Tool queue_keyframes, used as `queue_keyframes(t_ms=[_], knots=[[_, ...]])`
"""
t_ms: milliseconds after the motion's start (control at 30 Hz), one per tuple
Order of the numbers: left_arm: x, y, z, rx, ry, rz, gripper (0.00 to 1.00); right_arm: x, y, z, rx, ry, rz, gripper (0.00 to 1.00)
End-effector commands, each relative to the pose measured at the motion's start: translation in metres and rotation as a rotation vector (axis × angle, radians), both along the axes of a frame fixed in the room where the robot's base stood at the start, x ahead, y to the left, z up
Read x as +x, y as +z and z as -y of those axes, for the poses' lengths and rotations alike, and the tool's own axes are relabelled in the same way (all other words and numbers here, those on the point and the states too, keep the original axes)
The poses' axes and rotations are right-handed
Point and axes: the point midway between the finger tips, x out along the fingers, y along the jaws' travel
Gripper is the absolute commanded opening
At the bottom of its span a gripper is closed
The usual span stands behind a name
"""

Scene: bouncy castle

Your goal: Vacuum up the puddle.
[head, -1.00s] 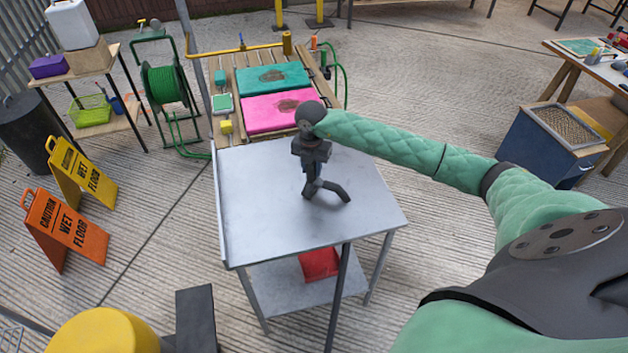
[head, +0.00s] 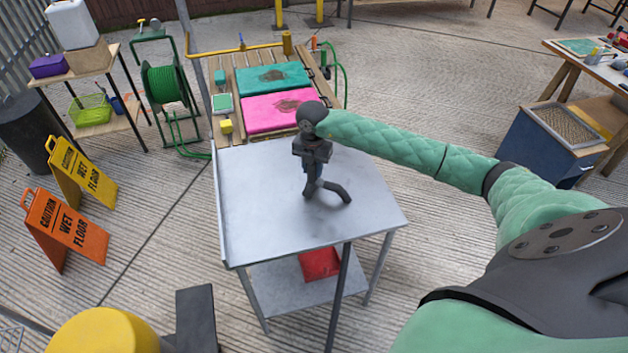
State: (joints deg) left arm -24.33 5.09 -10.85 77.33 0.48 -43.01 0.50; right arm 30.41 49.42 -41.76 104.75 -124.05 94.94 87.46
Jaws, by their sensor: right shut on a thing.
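My right gripper (head: 314,178) is above the grey metal table, pointing down from my green arm. It is shut on a dark, bent piece (head: 331,189) that looks like a nozzle or hose end; its tip curves to the right, close to the tabletop. I cannot tell whether it touches the table. No clear puddle shows on the grey table (head: 252,200). Dark wet-looking patches show on the teal mat (head: 248,87) and the pink mat (head: 262,117) behind it. My left gripper is not in view.
A yellow wet-floor sign (head: 84,178) and an orange one (head: 66,228) stand at left. A green hose reel (head: 165,86) stands behind. A yellow rounded thing (head: 100,333) is at bottom left. A red item (head: 320,263) lies on the table's lower shelf. Much of the tabletop is clear.

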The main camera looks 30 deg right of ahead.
Motion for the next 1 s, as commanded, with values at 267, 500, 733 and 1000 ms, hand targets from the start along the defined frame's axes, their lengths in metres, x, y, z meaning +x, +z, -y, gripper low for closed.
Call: queue_keyframes(t_ms=[267, 500, 733, 1000], knots=[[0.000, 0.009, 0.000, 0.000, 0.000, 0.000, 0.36, 0.000, 0.022, 0.000, 0.000, 0.000, 0.001, 0.10], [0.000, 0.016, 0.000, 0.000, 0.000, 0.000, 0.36, 0.000, 0.041, 0.001, -0.001, -0.001, 0.001, 0.10], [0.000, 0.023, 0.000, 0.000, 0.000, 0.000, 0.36, 0.000, 0.060, 0.000, 0.000, -0.001, 0.001, 0.10], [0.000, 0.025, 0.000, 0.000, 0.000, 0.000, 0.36, 0.000, 0.069, 0.000, 0.000, 0.000, 0.000, 0.10]])
